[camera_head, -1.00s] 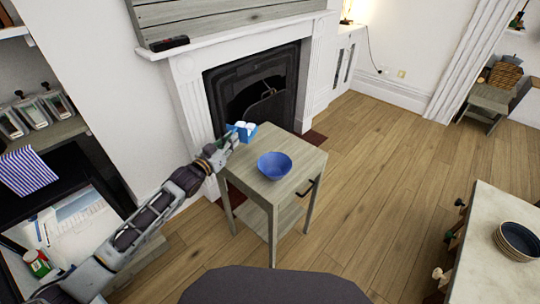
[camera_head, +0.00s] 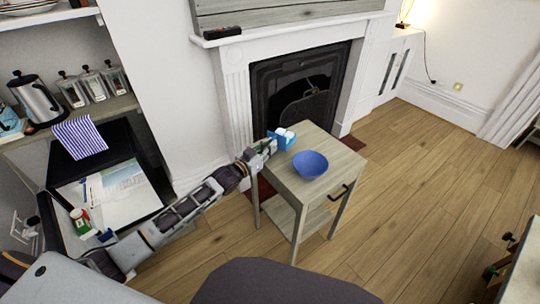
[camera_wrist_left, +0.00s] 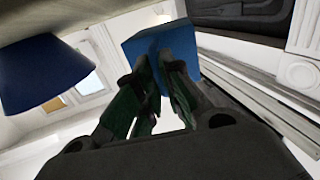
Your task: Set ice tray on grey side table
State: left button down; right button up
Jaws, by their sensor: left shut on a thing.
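The blue ice tray (camera_head: 286,142) with white ice in it is at the far left corner of the grey side table (camera_head: 288,181). My left gripper (camera_head: 270,146) is shut on the tray from its left side. In the left wrist view the blue tray (camera_wrist_left: 150,45) sits between the fingertips of the left gripper (camera_wrist_left: 160,62). I cannot tell whether the tray touches the tabletop. A blue bowl (camera_head: 310,165) stands on the table, right of and nearer than the tray; it also shows in the left wrist view (camera_wrist_left: 40,75). My right gripper is not in view.
The fireplace (camera_head: 300,95) is behind the table. A pale countertop (camera_head: 525,275) is at right. Wood floor (camera_head: 430,190) is clear between.

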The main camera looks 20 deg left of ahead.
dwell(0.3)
pick_arm(q)
jog(key=shift+f, duration=0.25)
jog(key=shift+f+b, duration=0.4)
jog(key=shift+f, duration=1.3)
jog(key=c, duration=1.6)
grip_release()
jog(key=shift+o, duration=0.3)
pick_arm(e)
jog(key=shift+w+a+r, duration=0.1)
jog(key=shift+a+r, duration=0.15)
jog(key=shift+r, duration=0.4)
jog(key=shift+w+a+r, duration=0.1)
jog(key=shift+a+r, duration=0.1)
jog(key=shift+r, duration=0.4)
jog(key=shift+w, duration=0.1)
